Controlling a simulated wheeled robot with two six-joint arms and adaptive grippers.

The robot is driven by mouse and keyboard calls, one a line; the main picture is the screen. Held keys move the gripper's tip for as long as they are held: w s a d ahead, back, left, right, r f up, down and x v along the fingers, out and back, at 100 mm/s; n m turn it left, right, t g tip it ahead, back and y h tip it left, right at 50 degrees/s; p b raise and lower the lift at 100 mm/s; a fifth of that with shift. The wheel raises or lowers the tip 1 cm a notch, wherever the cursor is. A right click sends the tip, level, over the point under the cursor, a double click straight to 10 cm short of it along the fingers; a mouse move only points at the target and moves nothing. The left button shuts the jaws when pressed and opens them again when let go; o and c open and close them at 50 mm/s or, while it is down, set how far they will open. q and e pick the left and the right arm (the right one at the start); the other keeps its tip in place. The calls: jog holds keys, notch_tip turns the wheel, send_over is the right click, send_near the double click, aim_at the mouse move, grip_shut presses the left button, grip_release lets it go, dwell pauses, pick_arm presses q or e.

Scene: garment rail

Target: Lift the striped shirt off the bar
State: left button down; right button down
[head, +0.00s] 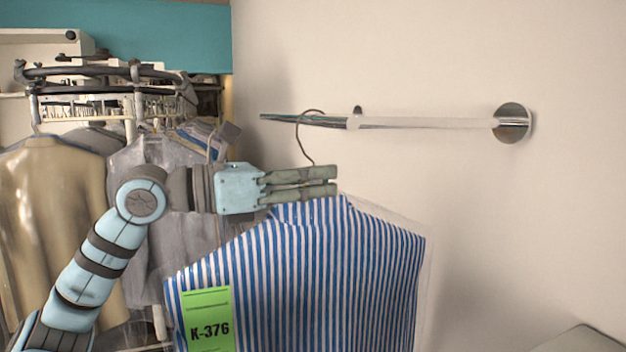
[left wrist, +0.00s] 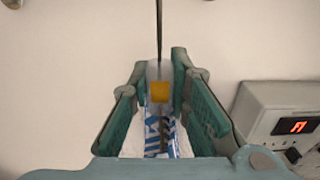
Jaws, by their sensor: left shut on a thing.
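The blue-and-white striped shirt (head: 310,265) hangs in a clear cover with a green K-376 tag (head: 208,320) at its left. Its thin hanger hook (head: 312,110) arches over the wall bar (head: 425,122) near the bar's left end; I cannot tell if it touches the bar. My left gripper (head: 334,180) is shut at the collar, on the base of the hanger. In the left wrist view the left gripper (left wrist: 158,75) has the hanger neck, a yellow patch (left wrist: 160,92) and striped cloth (left wrist: 155,130) between its fingers. My right gripper is out of view.
A round rack (head: 100,75) with several covered garments, one tan (head: 50,215), stands at the left. The bar joins the wall at a round mount (head: 513,122). A grey box with a red display (left wrist: 297,126) shows in the left wrist view. The wall right of the shirt is bare.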

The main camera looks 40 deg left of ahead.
pick_arm(q)
jog(key=shift+r+p, duration=0.5)
jog(key=shift+r, duration=0.9)
jog(key=shift+r+b, duration=0.15)
jog(key=shift+b, duration=0.15)
jog(key=shift+b+v, duration=0.8)
jog(key=shift+v, duration=0.2)
jog(key=shift+b+v, duration=0.65)
jog(key=shift+v, duration=0.5)
jog(key=shift+b+v, duration=0.5)
jog(key=shift+v, duration=0.55)
jog(key=shift+s+a, duration=0.2)
jog(key=shift+s, duration=0.1)
